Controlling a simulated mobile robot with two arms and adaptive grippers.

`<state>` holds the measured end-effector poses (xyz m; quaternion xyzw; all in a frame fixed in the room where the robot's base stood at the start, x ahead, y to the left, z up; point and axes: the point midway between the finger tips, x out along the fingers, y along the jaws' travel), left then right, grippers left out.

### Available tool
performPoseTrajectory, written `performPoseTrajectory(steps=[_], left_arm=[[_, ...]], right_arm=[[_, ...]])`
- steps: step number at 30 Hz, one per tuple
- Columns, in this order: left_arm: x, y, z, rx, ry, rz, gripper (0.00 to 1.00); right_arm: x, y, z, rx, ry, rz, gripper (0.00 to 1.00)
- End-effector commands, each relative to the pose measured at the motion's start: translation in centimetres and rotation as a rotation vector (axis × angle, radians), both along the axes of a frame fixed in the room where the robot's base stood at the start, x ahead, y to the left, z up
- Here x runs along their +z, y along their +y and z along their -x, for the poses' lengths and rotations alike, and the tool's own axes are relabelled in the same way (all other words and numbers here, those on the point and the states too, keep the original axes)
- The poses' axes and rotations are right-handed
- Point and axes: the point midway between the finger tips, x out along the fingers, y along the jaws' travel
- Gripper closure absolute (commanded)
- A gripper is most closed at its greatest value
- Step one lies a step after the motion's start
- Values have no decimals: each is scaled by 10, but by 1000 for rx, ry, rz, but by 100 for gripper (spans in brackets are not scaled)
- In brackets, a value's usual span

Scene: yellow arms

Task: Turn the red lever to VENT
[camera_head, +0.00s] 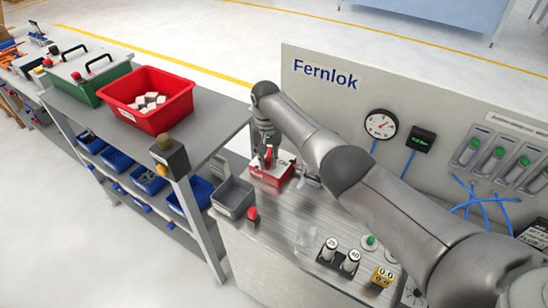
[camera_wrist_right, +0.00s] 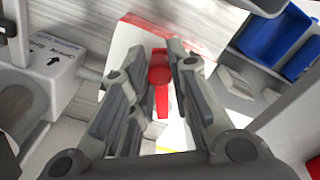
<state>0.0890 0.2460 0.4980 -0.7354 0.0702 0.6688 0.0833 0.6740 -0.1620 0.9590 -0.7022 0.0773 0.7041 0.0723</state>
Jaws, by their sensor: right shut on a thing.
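The red lever (camera_wrist_right: 162,98) lies between the two fingers of my right gripper (camera_wrist_right: 166,62) in the right wrist view. It has a round hub and a straight red bar. The gripper is shut on it. In the head view my right gripper (camera_head: 267,154) reaches down over a red and white box (camera_head: 272,174), and a little red of the lever shows between the fingers. The box's pale top shows in the wrist view (camera_wrist_right: 125,42). The VENT marking cannot be read. My left gripper is not in view.
A grey bin (camera_head: 233,198) and a red knob (camera_head: 252,214) stand left of the box on the metal bench. A panel with a gauge (camera_head: 380,124) rises behind. A red crate (camera_head: 148,99) sits on the left table.

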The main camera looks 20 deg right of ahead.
Motion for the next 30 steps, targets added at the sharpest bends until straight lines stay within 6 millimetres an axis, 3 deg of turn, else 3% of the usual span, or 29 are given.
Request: performPoseTrajectory(steps=[8, 15, 30], left_arm=[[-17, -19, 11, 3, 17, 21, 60], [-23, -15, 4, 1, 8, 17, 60], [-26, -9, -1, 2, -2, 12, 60]], right_arm=[[-3, 16, -7, -238, 0, -4, 100], [-2, 20, -11, -386, -1, -1, 100], [0, 22, -14, -487, -2, -1, 100]])
